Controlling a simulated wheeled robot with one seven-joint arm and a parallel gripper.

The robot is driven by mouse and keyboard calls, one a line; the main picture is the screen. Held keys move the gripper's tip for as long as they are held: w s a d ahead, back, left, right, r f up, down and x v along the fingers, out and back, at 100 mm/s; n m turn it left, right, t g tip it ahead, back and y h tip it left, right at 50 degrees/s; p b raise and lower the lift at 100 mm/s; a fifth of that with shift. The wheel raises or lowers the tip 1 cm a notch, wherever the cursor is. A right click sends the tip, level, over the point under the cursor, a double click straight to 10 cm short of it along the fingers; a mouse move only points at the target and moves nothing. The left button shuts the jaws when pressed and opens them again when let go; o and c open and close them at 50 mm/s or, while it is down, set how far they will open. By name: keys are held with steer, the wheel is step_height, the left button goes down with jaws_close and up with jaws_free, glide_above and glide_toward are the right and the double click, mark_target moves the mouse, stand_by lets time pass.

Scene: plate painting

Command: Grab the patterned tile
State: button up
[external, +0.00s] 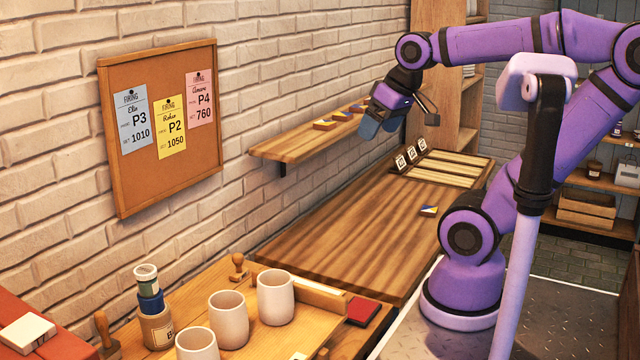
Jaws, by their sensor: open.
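A small patterned tile (429,211) in blue, yellow and white lies on the wooden worktop (350,235), near its right edge beside my arm's base. More tiles (342,116) with coloured faces sit in a row on the wall shelf (290,147); the far end of the row is partly hidden by my gripper. My gripper (380,124) is open, with its fingers pointing down in front of the shelf's right end. It is above and to the left of the worktop tile, apart from it. Nothing shows between its fingers.
Small numbered signs (411,153) stand before a slatted rack (450,167) at the worktop's far end. Cups (275,298), stacked jars (155,320), wooden stamps (238,268) and a red pad (363,311) occupy the near table. The middle of the worktop is clear.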

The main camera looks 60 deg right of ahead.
steer(key=w+d+r+m+g+y, duration=0.1)
steer(key=w+d+m, duration=0.9)
steer(key=w+d, duration=0.55)
steer(key=w+d+f+m, duration=0.2)
steer(key=d+f+m, duration=0.2)
steer(key=d, duration=0.6)
steer(key=w+d+f+m, duration=0.3)
steer(key=d+f+m, duration=0.1)
steer(key=d, duration=0.6)
steer(key=w+d+f+m, duration=0.2)
steer(key=d+f+m, duration=0.25)
steer(key=d, duration=0.65)
steer(key=m+g+h, duration=0.1)
steer(key=m+g, duration=0.1)
steer(key=m, duration=0.8)
glide_toward(429, 209)
steer(key=f, duration=0.3)
steer(key=w+f, duration=0.1)
steer(key=f, duration=0.5)
steer(key=shift+w+d, duration=0.1)
steer(key=shift+w, duration=0.2)
steer(key=shift+c, duration=0.4)
